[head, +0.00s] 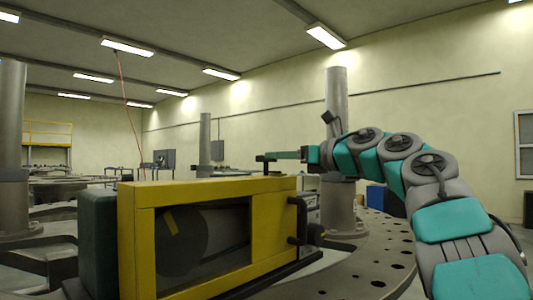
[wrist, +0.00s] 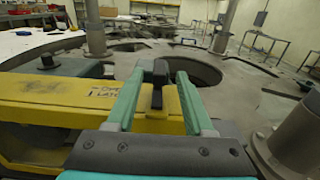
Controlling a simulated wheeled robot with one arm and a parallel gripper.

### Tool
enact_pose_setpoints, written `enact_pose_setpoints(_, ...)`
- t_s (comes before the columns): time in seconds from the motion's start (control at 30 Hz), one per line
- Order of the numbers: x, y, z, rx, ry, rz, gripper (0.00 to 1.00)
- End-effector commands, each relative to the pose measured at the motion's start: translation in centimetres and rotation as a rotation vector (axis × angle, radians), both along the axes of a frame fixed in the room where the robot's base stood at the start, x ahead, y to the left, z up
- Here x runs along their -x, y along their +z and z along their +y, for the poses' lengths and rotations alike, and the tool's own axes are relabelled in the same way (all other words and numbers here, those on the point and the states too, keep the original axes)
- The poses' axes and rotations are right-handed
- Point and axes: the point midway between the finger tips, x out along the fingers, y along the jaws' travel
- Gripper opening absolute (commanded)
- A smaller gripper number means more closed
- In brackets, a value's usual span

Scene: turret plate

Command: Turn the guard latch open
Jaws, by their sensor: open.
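The yellow guard (head: 225,190) stands on the round metal plate, with a window showing a dark round part inside. The guard latch is a small black handle (wrist: 159,80) on the guard's top edge; it also shows in the head view (head: 266,160), small and dark. My gripper (wrist: 159,77) is open, its two teal fingers on either side of the latch, with a gap visible on both sides. In the head view my gripper (head: 280,156) reaches in level from the right, just above the guard's top. Black lettering (wrist: 103,87), partly legible, marks the guard beside the left finger.
A dark green housing (head: 98,240) adjoins the guard's left side. Black brackets (head: 300,220) stick out on its right. The wrist view shows a large round opening (wrist: 200,72) beyond the fingers.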

Motion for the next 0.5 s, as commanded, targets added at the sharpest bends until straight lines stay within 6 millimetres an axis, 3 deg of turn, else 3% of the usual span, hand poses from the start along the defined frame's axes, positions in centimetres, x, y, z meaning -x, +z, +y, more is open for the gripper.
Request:
enact_pose_setpoints(0.2, -2.1, 0.3, 2.8, 0.000, 0.002, 0.002, 0.53)
enact_pose_setpoints(0.5, -3.3, 0.1, 4.2, -0.002, 0.000, 0.001, 0.53)
